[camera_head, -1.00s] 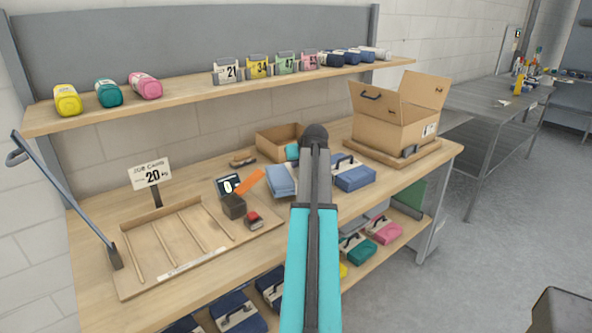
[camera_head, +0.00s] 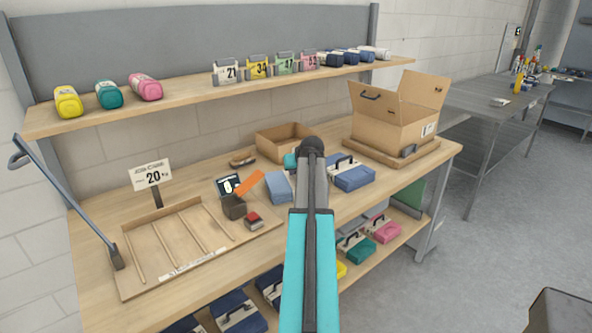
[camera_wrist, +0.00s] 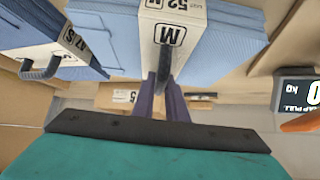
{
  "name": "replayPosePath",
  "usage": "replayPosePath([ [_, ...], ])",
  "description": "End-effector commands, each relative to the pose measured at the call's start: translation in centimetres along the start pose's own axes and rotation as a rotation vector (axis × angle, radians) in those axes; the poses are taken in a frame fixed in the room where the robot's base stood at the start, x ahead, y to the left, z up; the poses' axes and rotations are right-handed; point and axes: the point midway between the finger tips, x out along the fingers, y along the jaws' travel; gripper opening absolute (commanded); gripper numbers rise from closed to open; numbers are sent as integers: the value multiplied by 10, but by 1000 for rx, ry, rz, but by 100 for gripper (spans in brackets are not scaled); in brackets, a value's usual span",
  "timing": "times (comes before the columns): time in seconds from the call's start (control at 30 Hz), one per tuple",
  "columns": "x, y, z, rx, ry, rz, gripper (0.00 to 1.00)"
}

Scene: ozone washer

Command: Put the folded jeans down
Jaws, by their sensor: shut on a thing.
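The folded jeans (camera_wrist: 222,32) are light blue with a white paper band marked M, at the top of the wrist view. My gripper (camera_wrist: 163,88) is shut on the dark handle at the band. In the head view, a light-blue part of the folded jeans (camera_head: 278,188) shows just left of my arm, low over the workbench; the rest and my gripper are hidden behind the arm. I cannot tell whether the jeans touch the bench top.
Darker blue packs (camera_head: 354,178) with handles lie right of my arm; one is close beside the jeans in the wrist view (camera_wrist: 45,45). A scale display (camera_head: 228,185), a small open box (camera_head: 283,143), a slatted tray (camera_head: 128,268) and a large carton (camera_head: 390,128) also stand on the bench.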

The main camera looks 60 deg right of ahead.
Motion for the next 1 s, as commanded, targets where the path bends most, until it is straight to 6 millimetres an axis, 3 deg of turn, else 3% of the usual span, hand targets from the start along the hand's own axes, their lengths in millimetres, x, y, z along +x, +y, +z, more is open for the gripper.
replayPosePath([
  [0.37,1,0,1,-1,3,0,0],
  [0.4,2,0,2,-1,0,0,14],
  [0.5,2,0,1,-1,1,0,31],
  [1.0,-4,-1,0,-1,2,0,31],
])
